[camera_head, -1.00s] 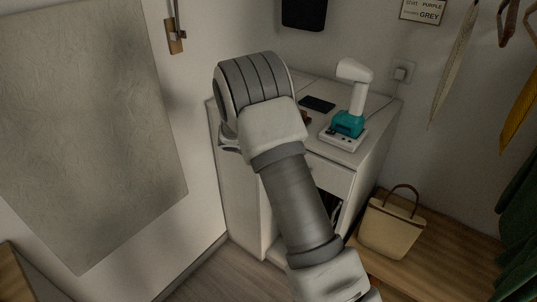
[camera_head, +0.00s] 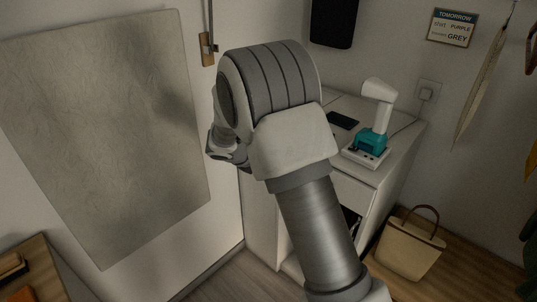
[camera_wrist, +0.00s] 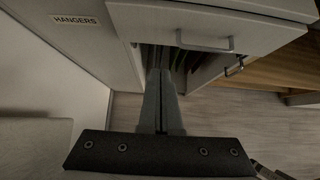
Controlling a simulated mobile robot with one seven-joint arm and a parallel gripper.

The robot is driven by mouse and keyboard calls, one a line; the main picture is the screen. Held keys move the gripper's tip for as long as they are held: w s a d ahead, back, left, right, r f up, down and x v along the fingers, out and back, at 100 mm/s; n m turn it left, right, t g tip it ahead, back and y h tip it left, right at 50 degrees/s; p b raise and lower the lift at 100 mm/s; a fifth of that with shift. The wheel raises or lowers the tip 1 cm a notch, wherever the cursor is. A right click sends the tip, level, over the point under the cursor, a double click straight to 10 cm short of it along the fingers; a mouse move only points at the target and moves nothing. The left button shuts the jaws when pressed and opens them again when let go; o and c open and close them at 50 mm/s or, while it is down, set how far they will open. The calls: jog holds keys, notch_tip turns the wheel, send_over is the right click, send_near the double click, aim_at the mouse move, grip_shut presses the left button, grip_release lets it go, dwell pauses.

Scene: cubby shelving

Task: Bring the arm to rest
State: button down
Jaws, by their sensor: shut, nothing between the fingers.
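My gripper (camera_wrist: 161,100) shows in the wrist view with its two grey fingers together and nothing between them. It points at the lower front of the white cabinet (camera_wrist: 220,18), near an open space below a drawer with a metal handle. In the head view my arm rises in front of the cabinet (camera_head: 262,215), its elbow large in the middle. The gripper's fingers are hidden in the head view.
On the cabinet top stand a white-and-teal device (camera_head: 372,140) and a dark flat phone-like object (camera_head: 342,120). A large grey panel (camera_head: 105,130) is on the left wall. Bare floor (camera_wrist: 240,125) lies below the cabinet.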

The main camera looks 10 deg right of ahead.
jog(key=s+d+r+m+g+y+p, duration=0.1)
jog(key=s+d+r+m+y+p, duration=0.25)
jog(key=s+r+m, duration=1.2)
jog(key=s+a+r+m+y+p, duration=0.1)
jog(key=s+r+m, duration=0.1)
jog(key=s, duration=0.4)
jog(key=s+a+r+m+t+y, duration=0.1)
jog(key=s+r+m, duration=0.2)
jog(key=s, duration=0.3)
jog(key=s+a+r+m+y+p, duration=0.1)
jog(key=s+r+m, duration=0.2)
jog(key=s, duration=0.4)
jog(key=shift+a+r+m+y+p, duration=0.25)
jog(key=shift+m+y+p, duration=0.1)
jog(key=shift+m, duration=0.5)
jog(key=shift+s, duration=0.1)
